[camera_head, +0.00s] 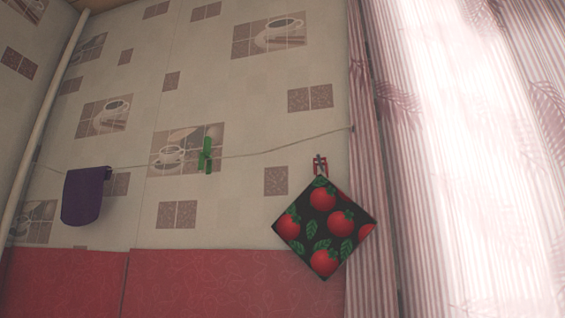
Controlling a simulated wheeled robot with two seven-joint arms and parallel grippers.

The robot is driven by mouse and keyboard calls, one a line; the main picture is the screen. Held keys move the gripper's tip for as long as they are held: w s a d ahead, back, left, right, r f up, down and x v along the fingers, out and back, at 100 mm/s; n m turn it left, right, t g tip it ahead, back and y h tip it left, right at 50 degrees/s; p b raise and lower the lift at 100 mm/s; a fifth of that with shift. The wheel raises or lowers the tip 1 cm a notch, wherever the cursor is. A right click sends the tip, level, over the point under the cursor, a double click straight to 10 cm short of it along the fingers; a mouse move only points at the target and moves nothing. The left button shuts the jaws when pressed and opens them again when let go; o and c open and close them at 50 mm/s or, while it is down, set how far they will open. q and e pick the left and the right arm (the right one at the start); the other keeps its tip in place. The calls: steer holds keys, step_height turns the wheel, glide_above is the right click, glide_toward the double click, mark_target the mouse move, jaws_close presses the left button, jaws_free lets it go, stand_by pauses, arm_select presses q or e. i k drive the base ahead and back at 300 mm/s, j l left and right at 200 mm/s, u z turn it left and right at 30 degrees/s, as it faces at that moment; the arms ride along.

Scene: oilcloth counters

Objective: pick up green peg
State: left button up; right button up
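The green peg (205,155) is clipped on a thin line (260,152) strung across the tiled wall, a little left of the picture's middle. It hangs roughly upright and holds no cloth that I can see. Neither of my grippers shows in the head view.
A purple cloth (83,196) hangs over the line at the left. A tomato-print potholder (324,228) hangs at the right below a small peg or hook (320,163). A pale pipe (45,120) runs up the left side. Striped curtains (440,200) cover the right.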

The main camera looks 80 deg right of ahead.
mark_target(206, 153)
steer(key=z, duration=2.15)
